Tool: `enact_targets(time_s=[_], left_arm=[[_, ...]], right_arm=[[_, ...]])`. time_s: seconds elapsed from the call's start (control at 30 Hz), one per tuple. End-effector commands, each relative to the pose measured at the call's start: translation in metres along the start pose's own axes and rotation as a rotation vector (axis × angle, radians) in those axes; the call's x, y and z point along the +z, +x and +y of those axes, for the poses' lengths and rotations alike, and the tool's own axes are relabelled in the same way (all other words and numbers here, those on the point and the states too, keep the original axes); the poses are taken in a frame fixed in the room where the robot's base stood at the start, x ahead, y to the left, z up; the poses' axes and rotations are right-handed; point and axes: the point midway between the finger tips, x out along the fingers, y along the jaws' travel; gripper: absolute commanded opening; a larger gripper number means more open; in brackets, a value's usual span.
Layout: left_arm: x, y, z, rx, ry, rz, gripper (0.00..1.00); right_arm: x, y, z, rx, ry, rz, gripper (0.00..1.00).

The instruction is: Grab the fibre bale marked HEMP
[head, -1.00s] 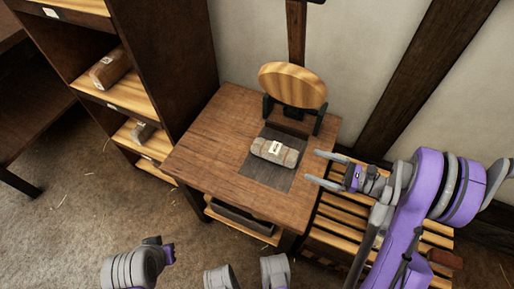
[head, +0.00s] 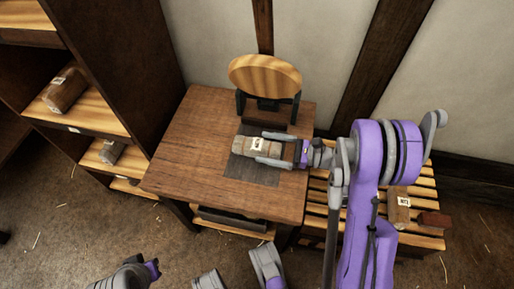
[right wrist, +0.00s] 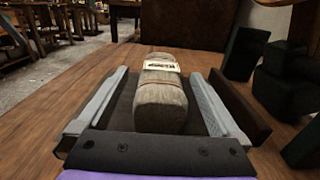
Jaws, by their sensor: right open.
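A grey-brown fibre bale (head: 243,144) with a pale label lies on a dark mat (head: 240,172) on the wooden table. The label's lettering is too small to read. My right gripper (head: 262,147) is open, with one finger on each side of the bale's right part. In the right wrist view the bale (right wrist: 160,103) lies lengthwise between the two fingers, with visible gaps on both sides.
A round wooden disc (head: 265,77) on a dark stand is behind the bale. Other bales sit on the left shelves (head: 66,90) and on the slatted bench (head: 398,212) at right. The table's front left (head: 180,165) is clear.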

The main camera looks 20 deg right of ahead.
Motion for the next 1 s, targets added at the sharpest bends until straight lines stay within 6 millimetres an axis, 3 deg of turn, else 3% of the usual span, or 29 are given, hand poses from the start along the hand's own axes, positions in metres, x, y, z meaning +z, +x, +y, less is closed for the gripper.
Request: enact_targets(time_s=[0.2, 0.5, 1.0], left_arm=[[0.002, 0.008, 0.0, 0.0, 0.0, -0.001, 0.0], [0.002, 0.008, 0.0, 0.0, 0.0, -0.001, 0.0], [0.002, 0.008, 0.0, 0.0, 0.0, -0.001, 0.0]], right_arm=[[-0.003, 0.032, -0.001, 0.002, 0.001, 0.0, 1.0], [-0.002, 0.037, -0.001, 0.0, 0.0, 0.0, 1.0], [-0.002, 0.036, -0.001, 0.0, 0.0, 0.0, 0.12]])
